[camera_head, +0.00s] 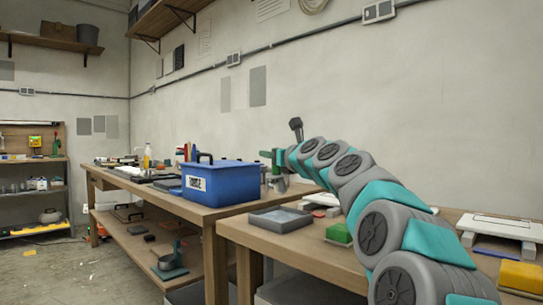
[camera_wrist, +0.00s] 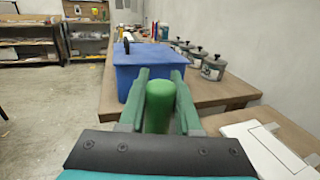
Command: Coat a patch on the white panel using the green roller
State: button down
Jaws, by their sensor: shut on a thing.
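My gripper (camera_wrist: 160,88) is shut on the green roller (camera_wrist: 160,106), a rounded green cylinder standing between its two green fingers in the wrist view. In the head view my gripper (camera_head: 277,160) is at the end of my outstretched arm, raised near the blue box; the roller cannot be told apart there. The white panel (camera_wrist: 268,150) lies at the lower right of the wrist view, with a thin dark outline on it, and is apart from the roller. In the head view the white panel (camera_head: 503,228) lies on the near bench at right.
A blue lidded box (camera_head: 222,183) stands on the farther bench, just beyond my gripper. Several lidded pots (camera_wrist: 214,67) line the wall. A grey tray (camera_head: 280,219), a green block (camera_head: 338,234) and a yellow block (camera_head: 522,276) sit on the near bench. Floor at left is open.

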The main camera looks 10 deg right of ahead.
aim_at(271, 174)
jog(key=shift+f+b, duration=2.85)
jog(key=shift+b, duration=1)
jog(key=shift+s, duration=0.1)
jog(key=shift+f, duration=0.5)
jog(key=shift+f+p, duration=0.3)
jog(key=shift+f, duration=0.05)
dwell(0.7)
notch_tip(271, 174, up, 8)
jog(key=p, duration=0.9)
jog(key=shift+f+p, duration=0.2)
jog(key=shift+p, duration=0.1)
dwell(0.5)
